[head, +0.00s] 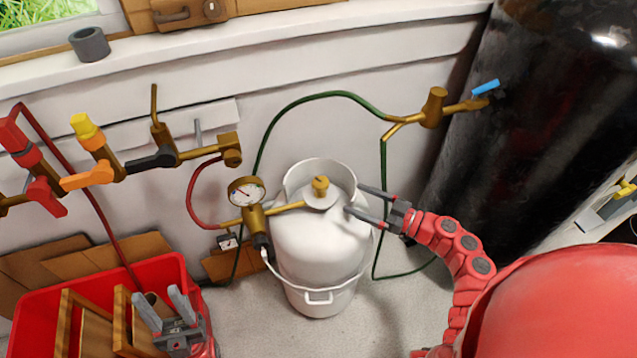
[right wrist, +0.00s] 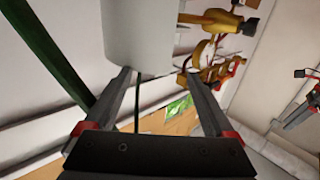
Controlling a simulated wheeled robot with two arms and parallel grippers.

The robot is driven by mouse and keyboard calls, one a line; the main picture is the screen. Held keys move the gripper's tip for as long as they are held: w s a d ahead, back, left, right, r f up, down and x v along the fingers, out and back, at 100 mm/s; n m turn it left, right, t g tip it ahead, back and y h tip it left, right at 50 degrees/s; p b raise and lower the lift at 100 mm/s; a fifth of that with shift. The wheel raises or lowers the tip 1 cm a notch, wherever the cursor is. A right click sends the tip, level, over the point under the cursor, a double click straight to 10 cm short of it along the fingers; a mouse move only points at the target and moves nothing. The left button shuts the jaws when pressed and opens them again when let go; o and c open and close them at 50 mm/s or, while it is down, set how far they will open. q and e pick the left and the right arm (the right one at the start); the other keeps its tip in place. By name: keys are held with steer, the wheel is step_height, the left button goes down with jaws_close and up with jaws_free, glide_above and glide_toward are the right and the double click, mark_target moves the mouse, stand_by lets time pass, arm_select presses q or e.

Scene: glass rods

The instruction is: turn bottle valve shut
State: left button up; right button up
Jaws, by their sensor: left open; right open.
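A white gas bottle (head: 320,255) stands upright on the floor against the wall. Its brass valve knob (head: 320,186) sits on top inside the white collar, with a brass pipe running left to a round gauge (head: 246,191). My right gripper (head: 353,199) is open at the right side of the bottle's top, its fingers pointing left toward the valve. The fingers are not around the knob. In the right wrist view a pale part of the bottle (right wrist: 140,35) is beyond the open fingertips; I cannot tell if they touch it. My left gripper (head: 161,299) is open and empty at the red crate.
The red crate (head: 155,272) with wooden pieces stands at the lower left. A large black cylinder (head: 520,120) stands on the right. Green hoses (head: 300,100) and a red hose (head: 191,190) run around the bottle. Brass valves with coloured handles (head: 88,182) line the left wall.

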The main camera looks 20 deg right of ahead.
mark_target(328, 187)
steer(key=x, duration=1.1)
steer(key=shift+w+a, duration=0.1)
steer(key=shift+a, duration=0.1)
